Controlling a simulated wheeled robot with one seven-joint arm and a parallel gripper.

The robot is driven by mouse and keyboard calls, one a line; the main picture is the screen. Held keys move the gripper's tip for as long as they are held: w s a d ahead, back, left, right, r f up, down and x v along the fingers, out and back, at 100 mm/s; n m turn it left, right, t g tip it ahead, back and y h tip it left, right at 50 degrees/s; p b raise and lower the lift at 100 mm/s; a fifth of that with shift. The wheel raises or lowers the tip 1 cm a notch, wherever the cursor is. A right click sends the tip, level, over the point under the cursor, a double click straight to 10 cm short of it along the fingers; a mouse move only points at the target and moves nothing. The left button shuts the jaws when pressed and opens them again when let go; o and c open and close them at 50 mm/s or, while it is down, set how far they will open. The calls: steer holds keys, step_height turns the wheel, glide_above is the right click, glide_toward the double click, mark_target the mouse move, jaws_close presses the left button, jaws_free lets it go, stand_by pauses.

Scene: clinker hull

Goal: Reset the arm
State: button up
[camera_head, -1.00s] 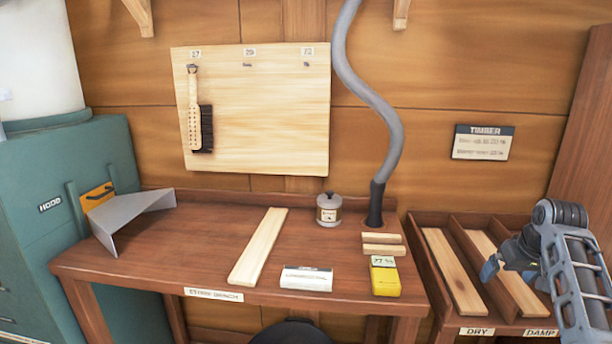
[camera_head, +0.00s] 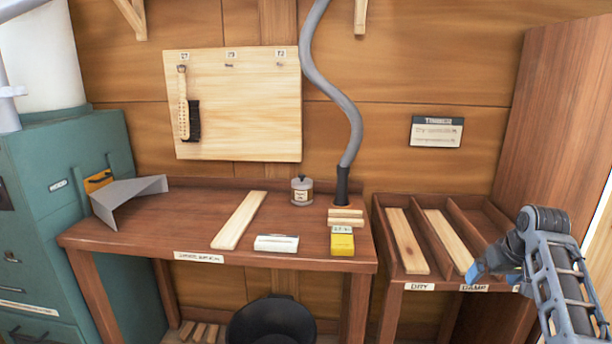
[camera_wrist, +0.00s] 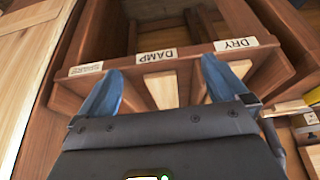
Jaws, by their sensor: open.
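My gripper (camera_head: 484,276) is in front of the timber rack at the right in the head view. In the wrist view, my gripper (camera_wrist: 153,92) shows two blue fingers spread apart with nothing between them. The timber rack (camera_wrist: 193,57) lies beyond the fingers, its front edge bearing labels that read DRY and DAMP, plus a third label too blurred to read surely. One plank (camera_head: 408,242) lies in the DRY bay and another plank (camera_head: 449,241) lies in the DAMP bay. The rack's right bay is partly hidden behind my arm.
The workbench (camera_head: 180,222) holds a plank (camera_head: 239,220), a jar (camera_head: 301,190), a white block (camera_head: 276,243), a yellow box (camera_head: 342,243) and small wood pieces (camera_head: 346,216). A grey hose (camera_head: 340,95) rises from it. A black bin (camera_head: 270,322) stands below. A tall wooden panel (camera_head: 540,125) stands right.

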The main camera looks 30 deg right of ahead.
steer(key=a+f+t, duration=0.2)
steer(key=a+f, duration=0.8)
steer(key=a, duration=0.5)
steer(key=s+a+f+n+t, duration=0.15)
steer(key=s+a, duration=0.25)
steer(key=a, duration=0.4)
steer(key=s+a+f+t, duration=0.1)
steer(key=s+a+f, duration=0.2)
steer(key=a, duration=0.5)
steer(key=s+a+r+n+t, duration=0.1)
steer(key=s+a+r+t, duration=0.15)
steer(key=s+a, duration=0.4)
steer(key=s+a+r+n+t, duration=0.1)
steer(key=s+a+r, duration=0.3)
steer(key=s, duration=0.5)
steer(key=s+a+r+n+t+y, duration=0.2)
steer(key=s+a+r, duration=0.1)
steer(key=s+r, duration=0.8)
step_height(320, 180, up, 3)
steer(key=shift+r+n+t, duration=0.1)
steer(key=shift+n+t, duration=0.25)
steer(key=shift+t, duration=0.05)
